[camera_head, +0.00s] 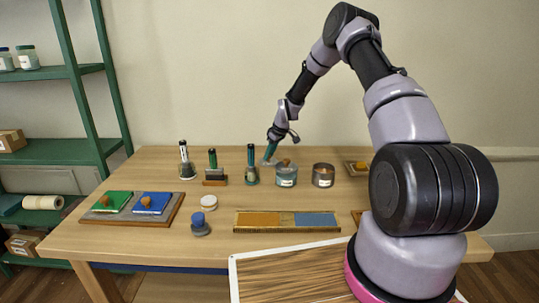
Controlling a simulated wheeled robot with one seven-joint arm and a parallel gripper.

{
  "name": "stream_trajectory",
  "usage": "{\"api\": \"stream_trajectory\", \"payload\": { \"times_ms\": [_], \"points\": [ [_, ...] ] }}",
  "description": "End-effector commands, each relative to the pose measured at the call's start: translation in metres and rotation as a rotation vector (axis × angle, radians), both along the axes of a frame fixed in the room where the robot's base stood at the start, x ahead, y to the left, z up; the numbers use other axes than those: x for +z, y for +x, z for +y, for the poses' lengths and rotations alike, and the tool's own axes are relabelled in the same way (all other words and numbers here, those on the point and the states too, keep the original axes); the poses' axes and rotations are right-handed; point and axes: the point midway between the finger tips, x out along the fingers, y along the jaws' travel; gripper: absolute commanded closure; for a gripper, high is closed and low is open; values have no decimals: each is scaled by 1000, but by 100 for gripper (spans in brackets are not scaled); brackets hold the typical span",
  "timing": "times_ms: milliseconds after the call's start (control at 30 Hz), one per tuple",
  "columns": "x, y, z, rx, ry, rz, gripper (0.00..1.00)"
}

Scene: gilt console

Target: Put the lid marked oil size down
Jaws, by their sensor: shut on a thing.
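My gripper (270,155) is at the back of the table, beside and behind a glass jar (286,179) with a pale label. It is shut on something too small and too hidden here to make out. A small brown knob (285,162) shows at the jar's mouth, right of my fingertips; I cannot tell whether it belongs to a lid or whether my gripper touches it. A round white lid-like disc (208,202) lies on the table at the left middle. No marking reading "oil size" is legible.
A copper-brown tin (323,177) stands right of the jar. Several dark bottles, one of them a teal bottle (252,168), stand to the left. A blue-topped pot (200,226), a gilt-framed panel (287,229) and a tray (105,216) with green and blue pads lie in front.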

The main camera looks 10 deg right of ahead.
Motion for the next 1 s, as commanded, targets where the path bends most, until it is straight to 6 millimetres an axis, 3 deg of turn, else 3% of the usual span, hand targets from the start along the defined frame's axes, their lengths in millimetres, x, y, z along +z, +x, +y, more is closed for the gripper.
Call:
{"api": "stream_trajectory", "payload": {
  "times_ms": [233,267,300,333,733,1000],
  "points": [
    [-3,0,0,0,1,1,100],
    [-2,0,0,0,0,0,60],
    [-2,0,0,0,0,0,45],
    [-2,0,0,0,0,0,38],
    [5,0,-1,0,1,-2,38],
    [52,-14,-14,-1,0,-4,38]
  ]
}}
